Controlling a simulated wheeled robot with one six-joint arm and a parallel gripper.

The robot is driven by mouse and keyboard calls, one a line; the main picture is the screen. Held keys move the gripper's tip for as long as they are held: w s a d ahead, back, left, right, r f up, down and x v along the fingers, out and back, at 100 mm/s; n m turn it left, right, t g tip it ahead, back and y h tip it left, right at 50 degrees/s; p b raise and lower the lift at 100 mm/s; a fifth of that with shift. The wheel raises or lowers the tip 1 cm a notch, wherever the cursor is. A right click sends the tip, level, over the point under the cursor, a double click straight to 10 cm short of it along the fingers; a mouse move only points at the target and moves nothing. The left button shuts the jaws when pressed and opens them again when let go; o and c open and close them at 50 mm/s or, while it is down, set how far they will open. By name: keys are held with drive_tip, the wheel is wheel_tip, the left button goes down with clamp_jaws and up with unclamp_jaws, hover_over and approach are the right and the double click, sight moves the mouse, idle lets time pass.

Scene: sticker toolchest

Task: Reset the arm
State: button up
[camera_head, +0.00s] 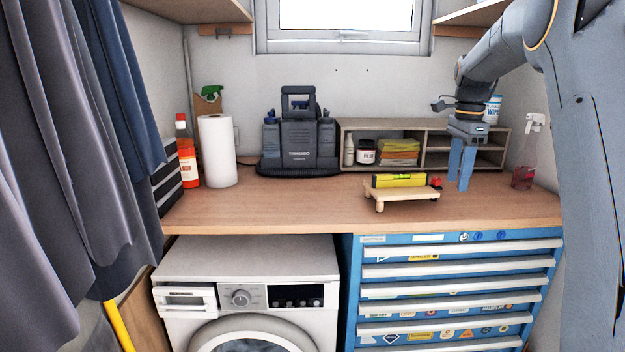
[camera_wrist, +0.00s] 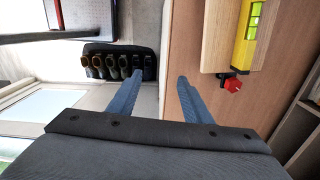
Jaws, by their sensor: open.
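My gripper (camera_head: 461,183) hangs from my arm over the right part of the wooden worktop, its two blue fingers pointing down. It is open and empty, with a clear gap between the fingers, which also shows in the wrist view (camera_wrist: 156,80). In the head view it is just right of a small wooden board (camera_head: 392,194) on short feet. A yellow level (camera_head: 399,180) lies on that board. A small red item (camera_head: 437,183) is at the board's right end, close to the fingers; it also shows in the wrist view (camera_wrist: 232,85).
A wooden shelf unit (camera_head: 423,128) with jars and folded cloths stands behind. A red cup (camera_head: 522,177) is at right. A dark tool case (camera_head: 299,140), paper roll (camera_head: 217,152) and red bottle (camera_head: 187,155) stand left. The blue toolchest (camera_head: 455,290) is below. The worktop's front strip is clear.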

drive_tip(key=s+a+f+n, duration=0.6)
drive_tip(key=s, duration=0.4)
drive_tip(key=s+a+f+n, duration=0.6)
drive_tip(key=s+f, duration=0.1)
drive_tip(key=s, duration=0.4)
drive_tip(key=s+a+f+n+t, duration=0.1)
drive_tip(key=s+a+f+n, duration=0.5)
drive_tip(key=s, duration=0.4)
drive_tip(key=shift+s+f+n, duration=0.3)
drive_tip(key=shift+f, duration=0.15)
drive_tip(key=shift+a, duration=0.1)
